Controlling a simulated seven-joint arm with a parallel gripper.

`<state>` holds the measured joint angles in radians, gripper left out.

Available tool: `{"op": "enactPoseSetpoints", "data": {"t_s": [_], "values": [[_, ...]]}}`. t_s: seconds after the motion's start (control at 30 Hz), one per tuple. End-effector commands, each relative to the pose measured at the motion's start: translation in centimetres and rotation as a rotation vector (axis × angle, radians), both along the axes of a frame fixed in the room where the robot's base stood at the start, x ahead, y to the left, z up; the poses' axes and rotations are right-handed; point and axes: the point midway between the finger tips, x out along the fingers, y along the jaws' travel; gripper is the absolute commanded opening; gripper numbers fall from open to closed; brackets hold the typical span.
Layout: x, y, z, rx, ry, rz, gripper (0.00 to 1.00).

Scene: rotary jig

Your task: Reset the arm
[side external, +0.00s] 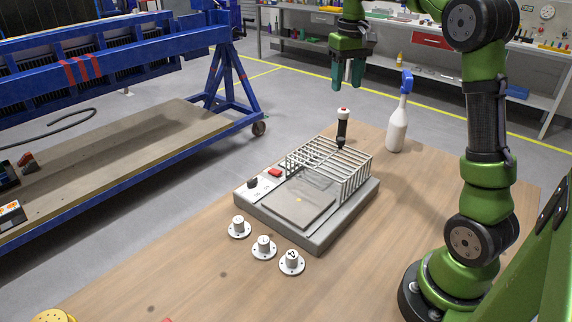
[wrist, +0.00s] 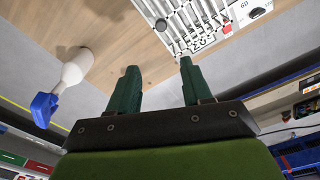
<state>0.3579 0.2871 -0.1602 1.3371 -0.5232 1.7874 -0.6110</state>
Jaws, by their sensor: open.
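My green arm stands at the right of the wooden table. My gripper (side external: 347,76) hangs in the air above the far side of the table, fingers pointing down, with nothing between them. In the wrist view my gripper (wrist: 157,83) shows two dark green fingers set apart. The jig (side external: 310,240) is a grey box with a rack of white bars (side external: 335,158) on it. A black handle with a white and red top (side external: 343,126) stands upright at its far side. The rack also shows in the wrist view (wrist: 196,25), beyond the fingers.
A white spray bottle with a blue head (side external: 397,127) stands on the table right of the jig. Several white flanged parts, one here (side external: 264,248), sit in front of the jig. A blue steel frame (side external: 110,65) stands beyond the table at left. The table's near middle is clear.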

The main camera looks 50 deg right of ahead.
Motion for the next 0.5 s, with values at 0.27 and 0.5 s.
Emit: {"op": "enactPoseSetpoints", "data": {"t_s": [0.27,0.5], "values": [[-3.3,8.9,-1.8,0.037,-0.225,-0.025,0.49],[-9.5,18.3,-3.7,0.118,-0.455,-0.004,0.49]]}}
